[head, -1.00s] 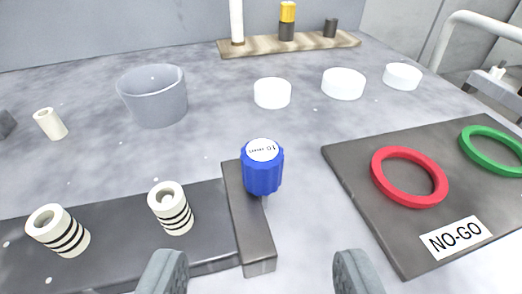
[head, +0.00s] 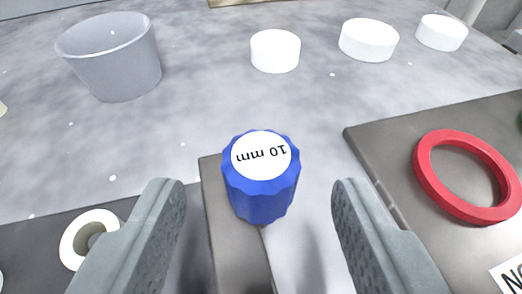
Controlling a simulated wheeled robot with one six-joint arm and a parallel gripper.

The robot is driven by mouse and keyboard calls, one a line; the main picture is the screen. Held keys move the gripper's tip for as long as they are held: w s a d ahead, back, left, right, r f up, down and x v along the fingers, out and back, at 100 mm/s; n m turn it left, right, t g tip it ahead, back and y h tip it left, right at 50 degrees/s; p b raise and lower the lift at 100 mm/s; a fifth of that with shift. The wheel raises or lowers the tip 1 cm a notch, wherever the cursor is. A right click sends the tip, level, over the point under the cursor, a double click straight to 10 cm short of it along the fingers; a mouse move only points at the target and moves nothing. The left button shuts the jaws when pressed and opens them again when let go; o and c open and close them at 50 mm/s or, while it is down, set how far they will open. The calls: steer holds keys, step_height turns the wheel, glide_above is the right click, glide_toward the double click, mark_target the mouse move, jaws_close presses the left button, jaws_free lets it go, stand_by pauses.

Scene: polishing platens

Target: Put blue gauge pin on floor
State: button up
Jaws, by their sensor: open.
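The blue gauge pin (head: 262,190) has a fluted blue handle and a white top label reading "10 mm", upside down in the picture. It stands upright at a dark raised bar (head: 222,240); its lower end is hidden below the handle. My gripper (head: 258,205) is open, with one grey finger on each side of the blue handle. A gap shows between the handle and each finger, wider on the right. The floor is not clearly identifiable in this view.
A grey cup (head: 112,62) and white discs (head: 275,52) stand on the mottled grey surface (head: 205,110) behind. A red ring (head: 437,150) lies on a dark plate (head: 385,145) at right.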

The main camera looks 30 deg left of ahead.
mark_target(262, 146)
steer(key=shift+r+x, duration=0.1)
steer(key=shift+x, duration=1.2)
steer(key=shift+r+x, duration=0.15)
steer(key=shift+x, duration=1.15)
steer(key=shift+w, duration=0.1)
jaws_close()
steer(key=shift+r, duration=0.15)
